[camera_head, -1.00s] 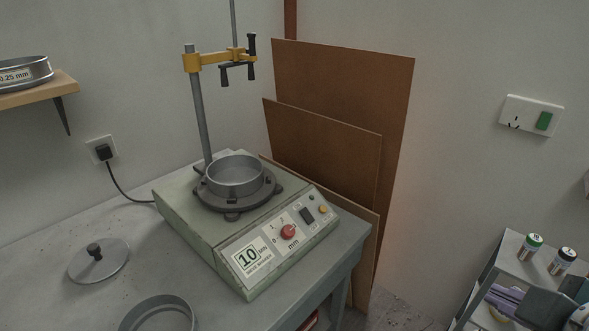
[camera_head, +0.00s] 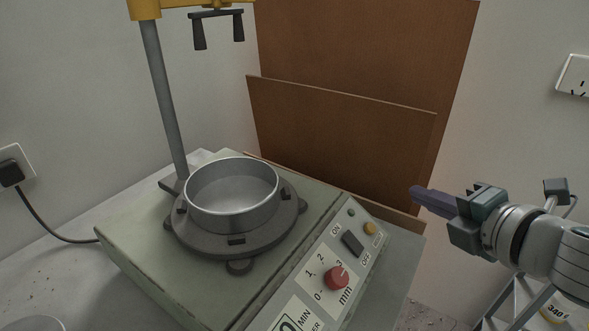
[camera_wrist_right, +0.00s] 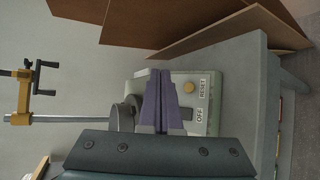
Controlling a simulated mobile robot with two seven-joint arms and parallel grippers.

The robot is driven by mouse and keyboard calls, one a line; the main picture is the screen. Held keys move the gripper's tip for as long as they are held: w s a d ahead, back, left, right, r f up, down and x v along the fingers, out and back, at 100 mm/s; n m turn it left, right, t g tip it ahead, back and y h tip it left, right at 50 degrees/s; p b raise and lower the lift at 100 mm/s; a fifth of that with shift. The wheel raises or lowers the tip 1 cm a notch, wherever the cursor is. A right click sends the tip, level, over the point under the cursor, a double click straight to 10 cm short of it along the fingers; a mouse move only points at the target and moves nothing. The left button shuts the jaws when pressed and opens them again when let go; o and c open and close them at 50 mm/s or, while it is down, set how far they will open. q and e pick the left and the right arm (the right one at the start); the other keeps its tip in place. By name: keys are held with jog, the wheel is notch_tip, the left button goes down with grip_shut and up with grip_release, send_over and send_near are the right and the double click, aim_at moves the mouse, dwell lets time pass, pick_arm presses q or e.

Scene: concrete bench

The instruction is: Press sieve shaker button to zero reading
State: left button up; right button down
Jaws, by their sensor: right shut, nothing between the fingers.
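The sieve shaker (camera_head: 140,250) is a grey-green box with a round sieve pan (camera_head: 262,206) on its top plate. Its sloped panel carries a red knob (camera_head: 337,278) with a 0 to 3 mm scale, a black ON/OFF switch (camera_head: 352,244) and a yellow RESET button (camera_head: 370,228). My right gripper (camera_head: 414,191) is shut and empty, in the air to the right of the panel, its purple fingers pointing left. My left gripper is not in view.
A steel post (camera_head: 164,100) with a yellow clamp arm (camera_head: 145,9) stands behind the pan. Brown boards (camera_head: 340,140) lean on the wall behind the shaker. A black plug (camera_head: 11,172) is in the left socket. The shaker stands close to the bench's right edge.

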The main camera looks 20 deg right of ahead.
aim_at(370, 228)
jog(key=shift+s, duration=0.15)
jog(key=shift+w+a+f+b, duration=0.5)
jog(key=shift+w+f+b, duration=0.1)
jog(key=shift+f+b, duration=0.65)
jog(key=shift+w+a+f+b, duration=0.5)
jog(key=shift+w+f+b, duration=0.15)
jog(key=shift+f+b, duration=0.65)
jog(key=shift+w+a+f+b, duration=0.5)
jog(key=shift+w+f+b, duration=0.1)
jog(key=shift+f+b, duration=0.65)
jog(key=shift+f, duration=0.1)
jog(key=shift+w+a+f+b, duration=0.15)
jog(key=shift+f+b, duration=0.1)
jog(key=shift+b, duration=0.05)
jog(key=shift+w+a+f+b, duration=0.1)
jog(key=shift+w+f+b, duration=0.05)
jog(key=shift+f+b, duration=0.2)
jog(key=shift+r, duration=0.1)
jog(key=shift+s+d+r+p, duration=0.3)
jog(key=shift+r+p, duration=0.3)
jog(key=shift+p, duration=0.2)
